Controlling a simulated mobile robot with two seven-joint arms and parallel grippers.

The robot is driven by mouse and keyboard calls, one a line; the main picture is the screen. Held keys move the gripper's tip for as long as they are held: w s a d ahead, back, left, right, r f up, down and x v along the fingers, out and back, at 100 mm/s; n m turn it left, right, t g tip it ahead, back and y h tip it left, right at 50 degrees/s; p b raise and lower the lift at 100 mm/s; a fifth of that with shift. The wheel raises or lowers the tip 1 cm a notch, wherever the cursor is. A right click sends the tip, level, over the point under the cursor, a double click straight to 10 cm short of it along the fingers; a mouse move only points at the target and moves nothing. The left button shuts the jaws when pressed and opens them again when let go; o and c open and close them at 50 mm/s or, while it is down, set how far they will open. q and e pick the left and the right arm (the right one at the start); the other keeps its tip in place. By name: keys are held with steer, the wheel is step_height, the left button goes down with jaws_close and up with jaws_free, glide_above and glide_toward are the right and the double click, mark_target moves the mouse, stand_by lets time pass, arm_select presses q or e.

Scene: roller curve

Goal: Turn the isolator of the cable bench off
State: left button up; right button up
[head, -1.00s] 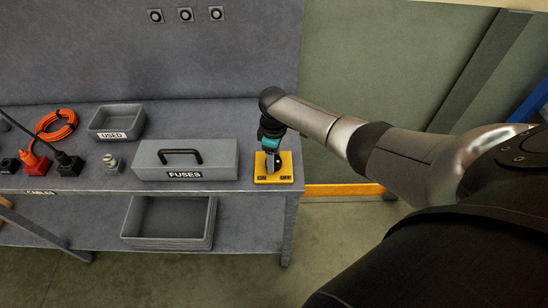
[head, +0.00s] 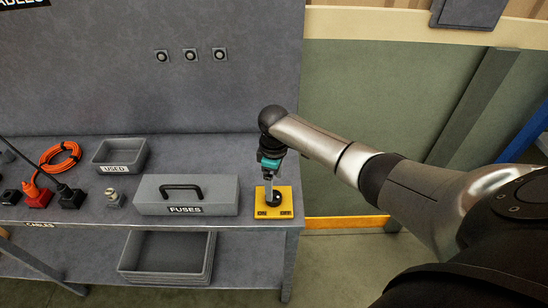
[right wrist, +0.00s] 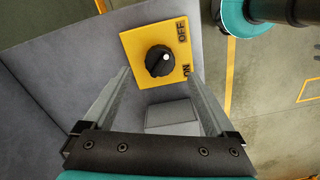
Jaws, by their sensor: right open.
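The isolator is a yellow plate (head: 285,211) with a round black knob (head: 273,199), at the right front corner of the bench (head: 256,240). Its ON label is on the left and OFF on the right in the head view. In the right wrist view the knob (right wrist: 159,60) has a white mark toward the labelled side; I cannot tell which label it favours. My right gripper (head: 268,192) points down at the knob. In the wrist view its fingers (right wrist: 158,72) are open, one on each side below the knob, with nothing between them. My left gripper is not in view.
A grey FUSES box (head: 215,193) stands left of the isolator. Further left are a USED tray (head: 142,152), an orange cable coil (head: 60,156) and plugs. A grey bin (head: 128,256) sits on the lower shelf. Floor is open to the right of the bench.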

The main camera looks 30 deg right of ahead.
mark_target(274, 194)
step_height(274, 194, up, 9)
steer(key=shift+r, duration=0.2)
stand_by(0.5)
